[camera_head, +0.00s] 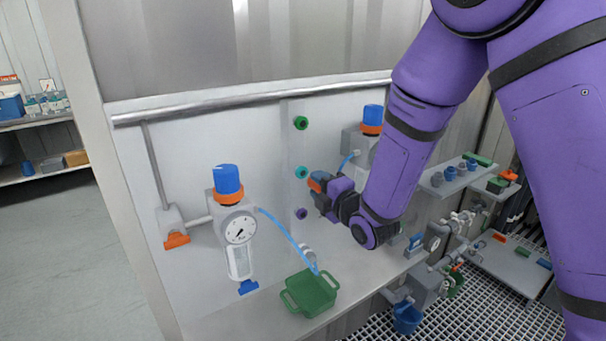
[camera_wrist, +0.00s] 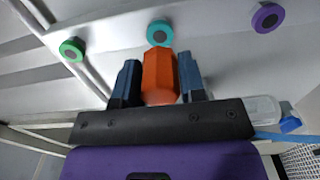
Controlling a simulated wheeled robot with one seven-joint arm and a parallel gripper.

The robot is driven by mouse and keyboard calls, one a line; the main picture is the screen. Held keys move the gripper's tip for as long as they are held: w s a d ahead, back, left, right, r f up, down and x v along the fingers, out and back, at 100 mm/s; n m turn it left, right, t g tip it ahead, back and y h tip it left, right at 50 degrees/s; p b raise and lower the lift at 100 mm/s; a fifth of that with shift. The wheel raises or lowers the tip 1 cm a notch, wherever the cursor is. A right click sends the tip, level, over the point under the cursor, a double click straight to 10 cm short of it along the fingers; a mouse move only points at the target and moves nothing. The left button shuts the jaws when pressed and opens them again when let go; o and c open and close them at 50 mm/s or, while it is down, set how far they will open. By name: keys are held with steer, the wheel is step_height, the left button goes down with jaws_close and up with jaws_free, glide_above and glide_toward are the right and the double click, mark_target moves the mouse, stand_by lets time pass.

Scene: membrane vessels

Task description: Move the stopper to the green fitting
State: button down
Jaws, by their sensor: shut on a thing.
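My gripper (camera_head: 316,184) is shut on an orange stopper (camera_wrist: 159,76), which sits between the two blue-grey fingers in the wrist view. The stopper points toward the wall panel (camera_head: 270,150). The green fitting (camera_head: 300,122) is the top one of a column of three on the panel, above my gripper. It also shows at the left in the wrist view (camera_wrist: 72,49). The teal fitting (camera_wrist: 159,33) lies straight beyond the stopper's tip, and I cannot tell the gap. The purple fitting (camera_head: 301,213) is the lowest one.
Two blue-capped vessels stand out from the panel, one at the left (camera_head: 228,180) with a gauge, one (camera_head: 371,125) behind my arm. A green tray (camera_head: 309,292) rests on the ledge below. A horizontal pipe (camera_head: 240,99) runs above. The panel around the green fitting looks clear.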

steer(key=shift+v, duration=0.8)
glide_toward(303, 124)
steer(key=shift+w, duration=0.1)
stand_by(0.4)
steer(key=shift+w+a, duration=0.1)
steer(key=shift+x, duration=2.8)
steer(key=shift+w+a, duration=0.35)
steer(key=shift+w, duration=0.15)
stand_by(0.4)
steer(key=c, duration=0.6)
jaws_free()
